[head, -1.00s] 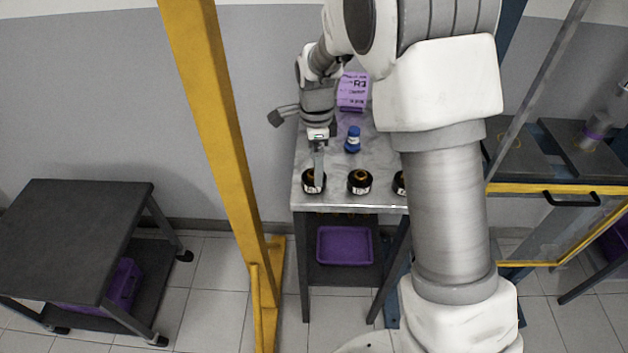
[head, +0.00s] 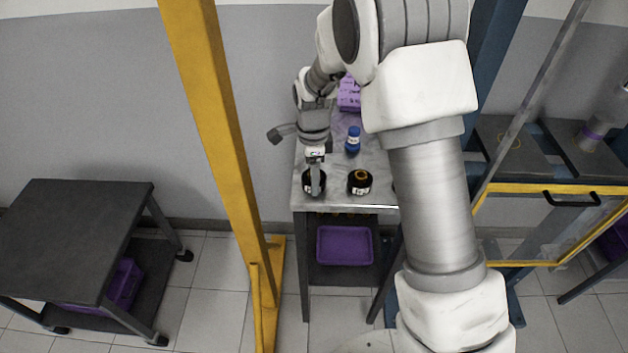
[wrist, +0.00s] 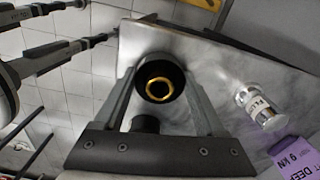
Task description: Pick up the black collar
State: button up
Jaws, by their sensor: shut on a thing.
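A black collar (head: 307,188) stands at the front left of the grey table. It is round and dark with a pale label on its side. In the wrist view the black collar (wrist: 147,72) sits between my fingers, with a gold ring inside its opening. My gripper (head: 316,188) points down at it and is shut on it. In the wrist view my gripper (wrist: 160,90) has one finger on each side of the collar. The collar still appears to be at table level; I cannot tell whether its underside touches the table.
A second black and gold round part (head: 360,183) stands just to the right. A blue bottle (head: 353,140) and a purple box (head: 349,94) stand farther back on the table (head: 340,203). A yellow post (head: 220,150) rises to the left. A purple tray (head: 345,246) lies on the lower shelf.

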grip_shut()
jog(key=shift+r, duration=0.1)
